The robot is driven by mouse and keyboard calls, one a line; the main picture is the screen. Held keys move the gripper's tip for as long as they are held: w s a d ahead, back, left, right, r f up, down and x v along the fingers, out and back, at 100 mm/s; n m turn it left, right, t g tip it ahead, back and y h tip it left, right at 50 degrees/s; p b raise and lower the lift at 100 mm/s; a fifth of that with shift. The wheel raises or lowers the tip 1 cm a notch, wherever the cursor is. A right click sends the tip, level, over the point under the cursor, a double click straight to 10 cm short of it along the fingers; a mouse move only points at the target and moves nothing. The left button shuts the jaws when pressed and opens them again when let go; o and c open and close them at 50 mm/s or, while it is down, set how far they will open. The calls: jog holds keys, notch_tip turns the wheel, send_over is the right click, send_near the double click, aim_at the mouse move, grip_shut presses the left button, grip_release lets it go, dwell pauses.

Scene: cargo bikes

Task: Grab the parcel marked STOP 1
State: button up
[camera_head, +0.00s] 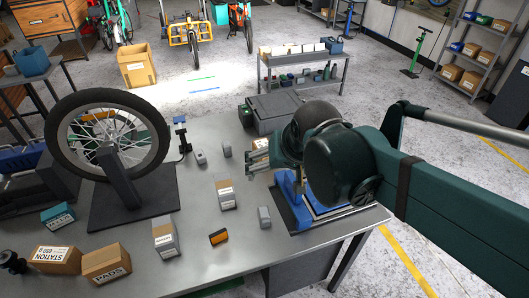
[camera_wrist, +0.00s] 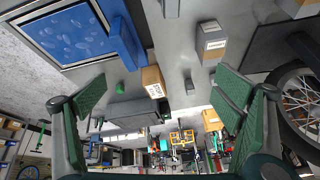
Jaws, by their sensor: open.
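A small cardboard parcel (camera_wrist: 153,82) with a white label shows between my fingers in the wrist view. Its print is tilted and too small to read surely. In the head view a parcel (camera_head: 260,146) stands on the grey bench, partly hidden behind my gripper (camera_head: 258,174). In the wrist view my gripper (camera_wrist: 160,96) has its two green-padded fingers wide apart, with nothing held. The parcel appears beyond the fingertips, apart from them.
A blue stand (camera_head: 290,190) is close beside my gripper. A dark grey case (camera_head: 272,112) lies behind the parcel. Other boxes (camera_head: 226,195) (camera_head: 165,239) and a wheel on a stand (camera_head: 108,135) occupy the bench's left.

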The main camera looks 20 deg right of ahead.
jog(key=w+d+r+m+g+p, duration=0.15)
jog(key=w+m+p, duration=0.25)
jog(key=w, duration=0.5)
jog(key=m+g+p, duration=0.4)
jog(key=m+p, duration=0.6)
jog(key=p, duration=0.2)
send_near(265, 140)
jog(key=s, duration=0.1)
jog(key=s+a+f, duration=0.1)
jog(key=s, duration=0.1)
jog(key=s+f, duration=0.1)
jog(key=shift+s+a, duration=0.35)
jog(key=shift+a, duration=0.05)
jog(key=shift+w+f+m+g, duration=0.25)
jog(key=shift+f+m, duration=0.05)
jog(key=shift+f, duration=0.3)
jog(key=shift+d, duration=0.1)
jog(key=shift+f, duration=1.3)
jog(key=shift+f, duration=0.15)
jog(key=shift+w+f, duration=0.2)
jog(key=shift+f, duration=2.25)
